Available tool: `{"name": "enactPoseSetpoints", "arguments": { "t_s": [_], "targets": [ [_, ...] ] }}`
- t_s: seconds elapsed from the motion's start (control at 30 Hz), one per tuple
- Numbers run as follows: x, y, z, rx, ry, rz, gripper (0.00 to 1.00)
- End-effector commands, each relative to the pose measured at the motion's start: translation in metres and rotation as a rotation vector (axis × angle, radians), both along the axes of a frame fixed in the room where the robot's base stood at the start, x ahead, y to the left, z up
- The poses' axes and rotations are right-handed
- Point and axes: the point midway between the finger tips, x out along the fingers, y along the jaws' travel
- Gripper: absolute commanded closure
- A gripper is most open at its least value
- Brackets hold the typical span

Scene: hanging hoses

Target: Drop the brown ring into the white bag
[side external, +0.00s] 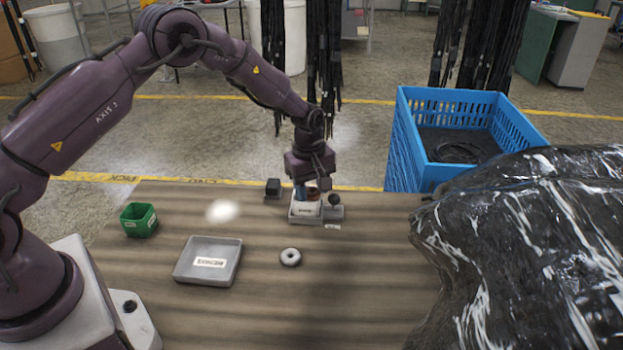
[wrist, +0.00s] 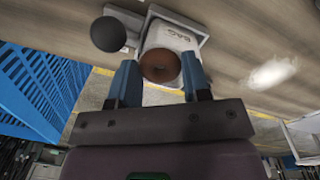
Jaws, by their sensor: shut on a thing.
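My gripper (side external: 306,187) is at the far side of the table, low over the white bag (side external: 306,209). In the wrist view its two blue fingers (wrist: 160,72) are shut on the brown ring (wrist: 160,66). The ring is a small brown piece with a darker middle; in the side view only a bit of it (side external: 313,191) shows between the fingers. The white bag (wrist: 172,36), lettered "BAG", stands in a light grey holder (side external: 297,218). The ring overlaps the bag's end in the wrist view; I cannot tell whether they touch.
A dark ball (side external: 334,199) sits right beside the bag, and a black block (side external: 273,187) to its left. A grey ring (side external: 290,257), a labelled grey tray (side external: 208,275) and a green bin (side external: 139,222) are on the table. A blue crate (side external: 402,150) and black wrapped bulk (side external: 530,250) stand right.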

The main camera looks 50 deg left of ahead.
Motion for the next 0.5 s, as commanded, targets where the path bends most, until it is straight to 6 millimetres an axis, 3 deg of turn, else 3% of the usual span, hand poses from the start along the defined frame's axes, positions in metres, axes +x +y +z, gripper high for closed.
{"name": "enactPoseSetpoints", "arguments": {
  "t_s": [0.27, 0.3, 0.4, 0.5],
  "targets": [
    [0.0003, -0.0001, -0.0012, 0.0, -0.001, 0.0, 0.78],
    [0.0002, -0.0002, -0.0011, 0.0, -0.001, 0.0, 0.49],
    [0.0002, -0.0002, -0.0011, 0.0, -0.001, 0.0, 0.26],
    [0.0002, -0.0002, -0.0011, 0.0, -0.001, 0.0, 0.26]
  ]
}}
